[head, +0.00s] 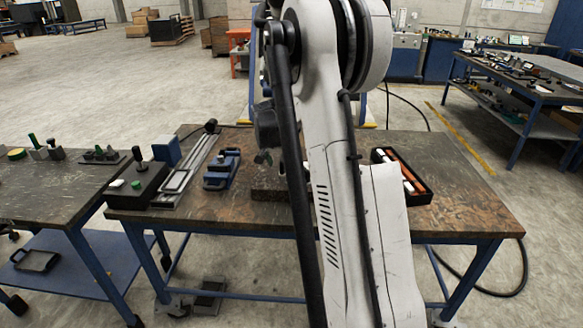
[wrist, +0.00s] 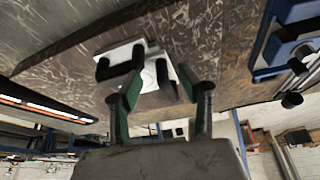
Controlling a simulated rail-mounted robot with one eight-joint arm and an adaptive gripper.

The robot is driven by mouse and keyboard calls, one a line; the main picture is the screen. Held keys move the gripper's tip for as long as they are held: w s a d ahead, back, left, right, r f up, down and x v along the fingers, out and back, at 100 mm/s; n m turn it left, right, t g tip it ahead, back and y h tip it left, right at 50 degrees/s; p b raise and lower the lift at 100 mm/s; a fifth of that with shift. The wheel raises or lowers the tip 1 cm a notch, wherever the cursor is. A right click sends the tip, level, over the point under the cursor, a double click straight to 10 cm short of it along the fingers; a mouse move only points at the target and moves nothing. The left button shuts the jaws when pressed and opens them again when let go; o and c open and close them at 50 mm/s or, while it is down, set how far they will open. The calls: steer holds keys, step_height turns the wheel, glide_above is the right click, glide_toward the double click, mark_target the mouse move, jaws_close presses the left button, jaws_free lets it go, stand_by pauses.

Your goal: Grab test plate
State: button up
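In the head view my gripper (head: 263,158) is small, above a dark block (head: 266,190), and partly hidden by my arm. The white piece cannot be made out there.
A blue vise (head: 222,170) and a long metal rail fixture (head: 190,170) stand left on the table (head: 450,190). A black tray with orange and white items (head: 403,177) lies right. The table's right end is clear.

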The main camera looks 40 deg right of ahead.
mark_target(281, 163)
steer(key=shift+w+d, duration=0.5)
steer(key=shift+d, duration=0.2)
steer(key=x, duration=0.4)
steer(key=shift+w+d+r, duration=0.2)
steer(key=shift+d, duration=0.1)
steer(key=shift+w+d+f, duration=0.1)
steer(key=shift+d+f, duration=0.15)
steer(key=shift+f, duration=0.4)
jaws_close()
